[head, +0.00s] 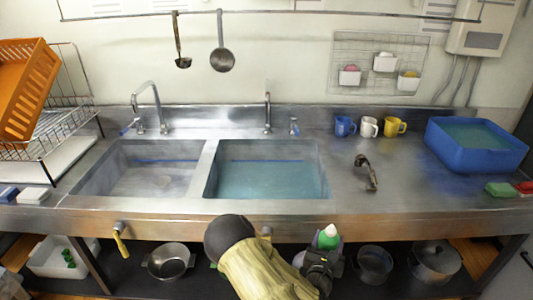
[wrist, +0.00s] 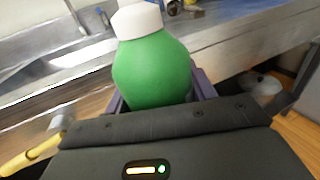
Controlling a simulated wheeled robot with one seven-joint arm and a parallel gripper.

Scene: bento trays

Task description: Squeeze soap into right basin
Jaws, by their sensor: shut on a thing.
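The green soap bottle (head: 327,241) with a white cap is in my gripper (head: 322,256), in front of the counter and below its front edge. In the wrist view the bottle (wrist: 152,72) stands between my jaws, its white cap at the top; my gripper (wrist: 158,98) is shut on it. The lower part of the bottle is hidden by my gripper. The right basin (head: 325,172) holds bluish water and lies behind and to the left of the bottle. The left basin (head: 120,160) is beside it, across a metal divider.
A curved metal piece (head: 368,172) lies on the counter right of the basins. Taps rise behind both basins. A yellow-handled valve (head: 121,238) juts from the counter front. Pots (head: 375,264) stand on the lower shelf.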

